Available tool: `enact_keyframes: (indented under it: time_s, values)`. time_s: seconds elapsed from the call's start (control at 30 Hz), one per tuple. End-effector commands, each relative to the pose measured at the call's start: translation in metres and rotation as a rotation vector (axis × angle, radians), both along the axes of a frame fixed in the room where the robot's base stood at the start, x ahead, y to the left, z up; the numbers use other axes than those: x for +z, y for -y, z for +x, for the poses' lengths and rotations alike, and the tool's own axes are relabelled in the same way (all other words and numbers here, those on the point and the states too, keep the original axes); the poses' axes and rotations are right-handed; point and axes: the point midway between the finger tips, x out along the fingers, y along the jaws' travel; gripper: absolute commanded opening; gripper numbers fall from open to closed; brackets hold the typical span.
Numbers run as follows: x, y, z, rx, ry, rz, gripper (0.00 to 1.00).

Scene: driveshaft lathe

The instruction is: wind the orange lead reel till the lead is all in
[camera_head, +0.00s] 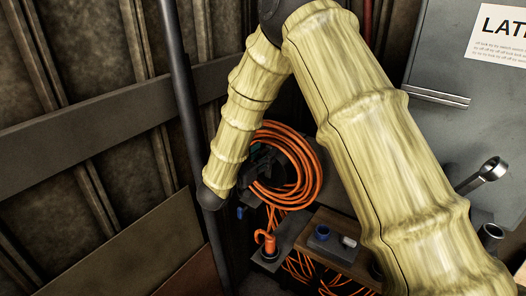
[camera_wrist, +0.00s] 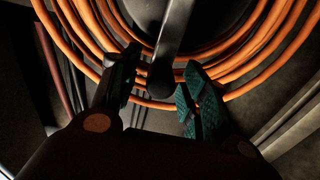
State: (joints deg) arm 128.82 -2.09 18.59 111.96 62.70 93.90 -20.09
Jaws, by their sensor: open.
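The reel of orange lead (camera_head: 308,170) hangs by the wall in the middle of the head view, partly hidden by my arm. Its orange coils also fill the top of the wrist view (camera_wrist: 272,50). A dark grey crank arm (camera_wrist: 174,38) crosses the reel's dark hub, ending in a rounded dark knob (camera_wrist: 160,84). My gripper (camera_wrist: 158,84) is open, with teal ribbed pads on either side of the knob in the picture. I cannot tell whether a finger touches it. In the head view my gripper (camera_head: 258,158) is at the reel's left side, partly hidden.
A dark vertical pole (camera_head: 183,85) stands left of my arm. A grey cabinet (camera_head: 440,60) and a large spanner (camera_head: 482,174) are on the right.

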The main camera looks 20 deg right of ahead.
Motion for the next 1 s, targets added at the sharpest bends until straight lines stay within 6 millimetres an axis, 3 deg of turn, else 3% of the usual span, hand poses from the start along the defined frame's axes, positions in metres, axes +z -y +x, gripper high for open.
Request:
enact_keyframes:
  time_s: [0.37,0.47,0.63,1.0]
  values:
    - [-0.0003,0.0044,0.0036,0.0,-0.001,0.001,0.45]
    - [-0.0003,0.0043,0.0035,0.001,0.0,0.0,0.32]
    - [-0.0002,0.0041,0.0035,0.001,0.0,0.0,0.01]
    - [-0.0021,0.0113,0.0053,-0.007,0.018,0.016,0.0]
